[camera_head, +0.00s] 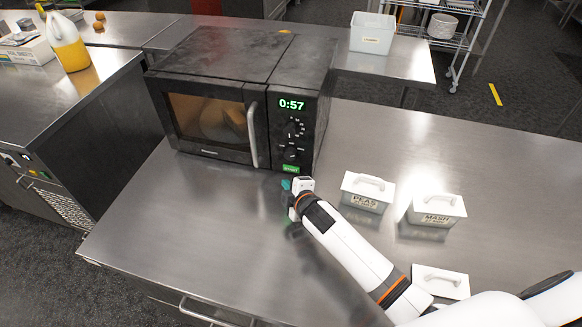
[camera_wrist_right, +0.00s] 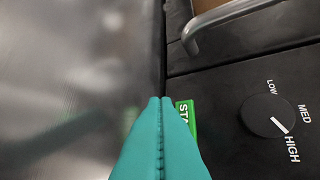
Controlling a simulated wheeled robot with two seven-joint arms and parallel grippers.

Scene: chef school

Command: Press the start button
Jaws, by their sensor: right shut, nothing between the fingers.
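A dark microwave (camera_head: 245,95) stands on the steel counter, with its door shut, its inside lit and its display (camera_head: 291,105) reading 0:57. The green start button (camera_head: 291,169) is at the bottom of its control panel. In the right wrist view the start button (camera_wrist_right: 187,116) is partly hidden behind the fingers. My right gripper (camera_head: 287,184) is shut and empty, just in front of the panel's lower edge. Its teal fingertips (camera_wrist_right: 160,100) show beside the button; I cannot tell whether they touch it. My left gripper is not in view.
White lidded containers marked PEAS (camera_head: 367,192) and MASH (camera_head: 436,211) stand right of my right gripper, with another lidded container (camera_head: 441,282) nearer. The door handle (camera_wrist_right: 190,38) sticks out close by. The counter (camera_head: 195,222) left of my arm is clear.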

